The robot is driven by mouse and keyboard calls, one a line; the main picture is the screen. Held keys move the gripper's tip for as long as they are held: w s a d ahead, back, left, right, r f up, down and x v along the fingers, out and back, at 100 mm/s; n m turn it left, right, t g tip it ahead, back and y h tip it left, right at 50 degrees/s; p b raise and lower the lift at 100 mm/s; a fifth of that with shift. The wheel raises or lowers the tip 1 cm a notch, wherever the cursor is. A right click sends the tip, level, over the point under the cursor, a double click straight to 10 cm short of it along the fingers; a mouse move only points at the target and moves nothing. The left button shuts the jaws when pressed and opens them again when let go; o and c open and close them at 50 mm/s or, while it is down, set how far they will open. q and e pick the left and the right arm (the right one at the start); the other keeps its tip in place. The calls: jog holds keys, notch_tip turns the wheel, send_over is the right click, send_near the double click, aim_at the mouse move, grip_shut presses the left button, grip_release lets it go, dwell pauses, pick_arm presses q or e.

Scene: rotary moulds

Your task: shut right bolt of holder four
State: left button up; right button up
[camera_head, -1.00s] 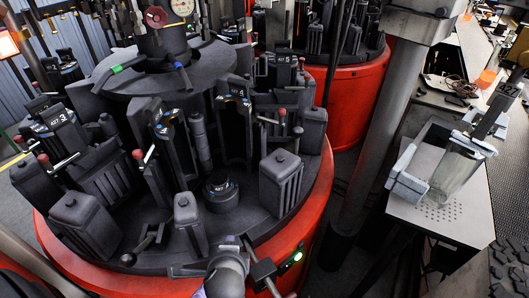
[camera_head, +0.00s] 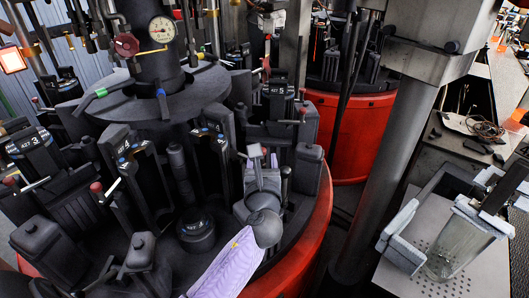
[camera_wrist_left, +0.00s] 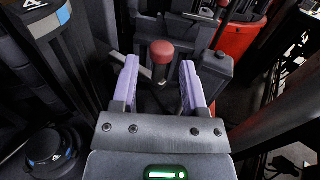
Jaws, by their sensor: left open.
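Holder four has dark upright halves with number labels (camera_head: 130,150); part of its "4" label (camera_wrist_left: 38,6) shows at the top left of the left wrist view. A bolt with a red knob (camera_wrist_left: 162,51) stands beyond my left gripper (camera_wrist_left: 157,85), framed between its two purple fingers. The fingers are apart, and no contact with the knob is visible. In the head view my left gripper (camera_head: 262,160) is over the right side of holder four, and its arm hides part of that side. Whether the bolt is open or shut I cannot tell. My right gripper is out of view.
A dark block (camera_wrist_left: 214,72) stands just right of the knob. A round dark cap (camera_wrist_left: 50,148) is at lower left. Holder five (camera_head: 278,92) is behind, holder three (camera_head: 28,142) at left. A grey post (camera_head: 388,150) and a side table (camera_head: 445,270) are at right.

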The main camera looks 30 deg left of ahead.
pick_arm(q)
jog(key=shift+b+x, duration=0.3)
jog(key=shift+x, duration=1.6)
grip_shut()
jog(key=shift+r, duration=0.25)
